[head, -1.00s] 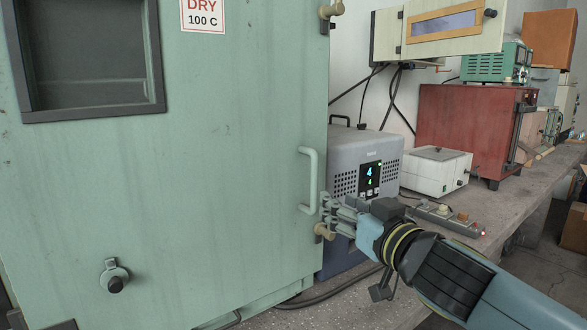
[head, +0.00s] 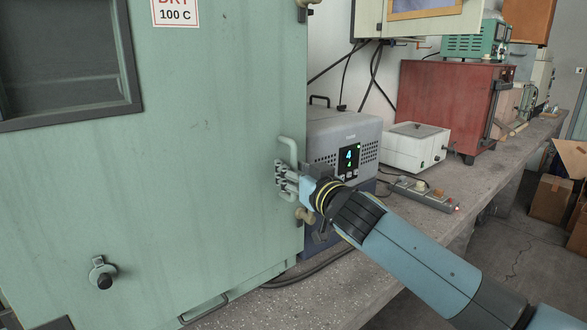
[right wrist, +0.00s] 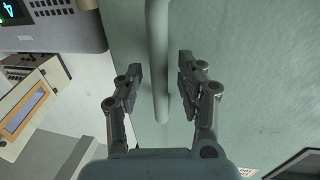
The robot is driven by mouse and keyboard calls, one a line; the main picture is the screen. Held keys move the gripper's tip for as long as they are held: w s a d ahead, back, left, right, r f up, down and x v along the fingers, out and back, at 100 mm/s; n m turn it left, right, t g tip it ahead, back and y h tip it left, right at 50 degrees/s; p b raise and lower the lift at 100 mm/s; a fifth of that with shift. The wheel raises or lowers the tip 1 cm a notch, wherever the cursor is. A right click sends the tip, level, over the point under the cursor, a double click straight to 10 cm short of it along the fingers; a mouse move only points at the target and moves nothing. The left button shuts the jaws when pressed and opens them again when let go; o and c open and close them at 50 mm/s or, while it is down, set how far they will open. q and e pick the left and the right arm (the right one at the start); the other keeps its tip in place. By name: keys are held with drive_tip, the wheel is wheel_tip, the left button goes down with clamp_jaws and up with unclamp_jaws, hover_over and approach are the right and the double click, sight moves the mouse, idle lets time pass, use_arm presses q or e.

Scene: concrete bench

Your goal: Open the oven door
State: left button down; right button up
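The oven is the large pale green cabinet at left in the head view, and its door (head: 190,190) looks shut. A pale green bar handle (head: 289,148) stands upright near the door's right edge. My right gripper (head: 281,175) is at the lower half of this handle. In the right wrist view, the handle (right wrist: 158,45) runs between the two fingers of my right gripper (right wrist: 158,85), with a gap on each side. The fingers are open. My left gripper is not in view.
A tan latch knob (head: 305,215) sits just below my right gripper at the door edge. A grey box with a lit display (head: 345,150) stands close right of the oven. A white device (head: 414,147) and power strip (head: 425,193) lie further right on the concrete bench (head: 340,285).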

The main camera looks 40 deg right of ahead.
clamp_jaws()
idle(0.5)
